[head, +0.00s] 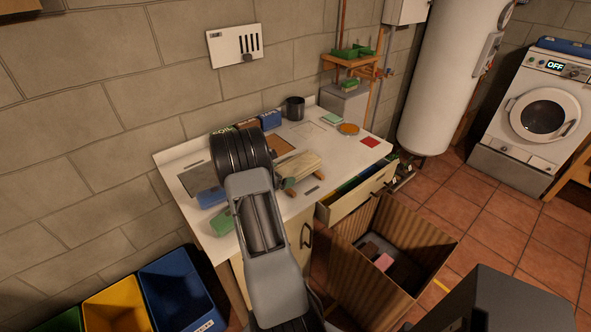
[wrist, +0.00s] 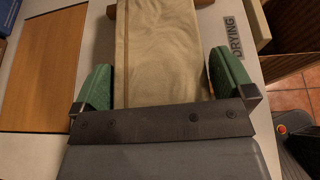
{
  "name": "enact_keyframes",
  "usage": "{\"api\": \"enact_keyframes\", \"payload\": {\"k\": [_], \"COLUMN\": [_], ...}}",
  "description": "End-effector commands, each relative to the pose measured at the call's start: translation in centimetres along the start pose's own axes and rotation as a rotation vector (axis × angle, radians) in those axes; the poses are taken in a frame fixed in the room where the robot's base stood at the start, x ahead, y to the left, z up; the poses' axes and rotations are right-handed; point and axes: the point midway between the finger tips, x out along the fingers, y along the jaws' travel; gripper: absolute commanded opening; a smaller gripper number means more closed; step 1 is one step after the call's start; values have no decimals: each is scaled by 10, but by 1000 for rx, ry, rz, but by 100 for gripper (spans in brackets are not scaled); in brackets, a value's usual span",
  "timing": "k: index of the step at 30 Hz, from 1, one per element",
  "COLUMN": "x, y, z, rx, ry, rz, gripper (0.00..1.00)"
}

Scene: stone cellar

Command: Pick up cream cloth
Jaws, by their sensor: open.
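In the head view the cloth (head: 299,166) rests on a small wooden rack (head: 319,174), beyond my arm. My gripper (wrist: 163,75) is open, with one green finger on each side of the cloth's near part. In the head view my gripper (head: 287,184) is at the cloth's near end, partly hidden by my arm. I cannot tell whether the fingers touch the cloth.
A brown board (wrist: 42,67) lies left of the cloth, and a "DRYING" label (wrist: 234,37) to its right. An open drawer (head: 354,193) and a wooden crate (head: 345,262) stand right of the worktop (head: 366,160). A dark mug (head: 295,108) and blue box (head: 270,119) stand behind.

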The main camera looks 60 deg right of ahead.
Motion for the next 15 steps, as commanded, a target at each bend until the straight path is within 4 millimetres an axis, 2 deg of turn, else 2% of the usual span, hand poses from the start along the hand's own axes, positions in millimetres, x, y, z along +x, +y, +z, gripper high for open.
{"api": "enact_keyframes", "payload": {"k": [3, 15], "x": [0, 0], "y": [0, 0], "z": [0, 0], "rx": [0, 0], "ry": [0, 0], "rz": [0, 0], "gripper": [98, 60]}}
